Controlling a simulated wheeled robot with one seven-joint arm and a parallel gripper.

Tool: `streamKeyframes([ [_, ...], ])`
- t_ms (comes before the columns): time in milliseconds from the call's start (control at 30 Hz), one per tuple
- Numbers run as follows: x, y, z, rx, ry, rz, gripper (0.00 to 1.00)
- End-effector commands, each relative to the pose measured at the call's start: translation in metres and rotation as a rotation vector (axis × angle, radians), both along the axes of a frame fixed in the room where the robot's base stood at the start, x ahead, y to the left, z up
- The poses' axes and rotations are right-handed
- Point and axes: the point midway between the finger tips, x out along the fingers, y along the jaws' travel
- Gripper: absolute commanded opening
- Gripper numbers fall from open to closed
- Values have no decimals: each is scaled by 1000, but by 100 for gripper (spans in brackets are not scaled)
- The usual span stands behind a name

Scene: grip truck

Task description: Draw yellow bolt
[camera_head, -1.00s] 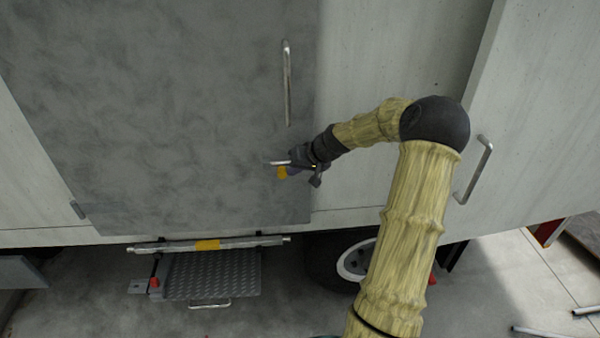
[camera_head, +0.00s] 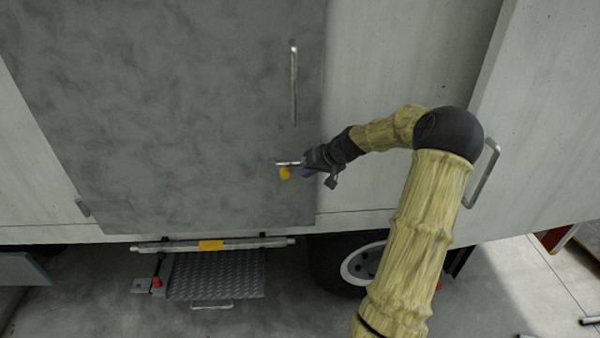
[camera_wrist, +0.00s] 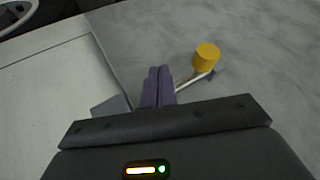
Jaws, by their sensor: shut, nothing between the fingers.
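The yellow bolt (camera_head: 285,173) is a round yellow knob by a thin metal rod, low on the grey door near its right edge. In the wrist view the yellow knob (camera_wrist: 206,56) stands to the right of the fingers, with the metal rod slanting down from it toward them. My gripper (camera_head: 305,168) is shut and empty, just right of the bolt at the door's edge. Its purple fingers (camera_wrist: 158,84) are pressed together in the wrist view, apart from the knob. Whether they touch the rod's near end I cannot tell.
The grey door (camera_head: 170,110) has a vertical handle (camera_head: 293,80) above the bolt. A folding step (camera_head: 213,274) with a yellow-marked bar (camera_head: 211,246) hangs below. A wheel (camera_head: 362,262) is at lower right, and another handle (camera_head: 484,174) is on the right panel.

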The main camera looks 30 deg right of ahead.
Motion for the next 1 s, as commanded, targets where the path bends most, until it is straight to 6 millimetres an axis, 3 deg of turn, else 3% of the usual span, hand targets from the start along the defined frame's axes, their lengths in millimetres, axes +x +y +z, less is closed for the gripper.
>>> streamKeyframes([
  [500, -49, -19, 69, -4, -1, 11, 0],
  [1000, -54, -22, 77, -2, 0, 9, 0],
])
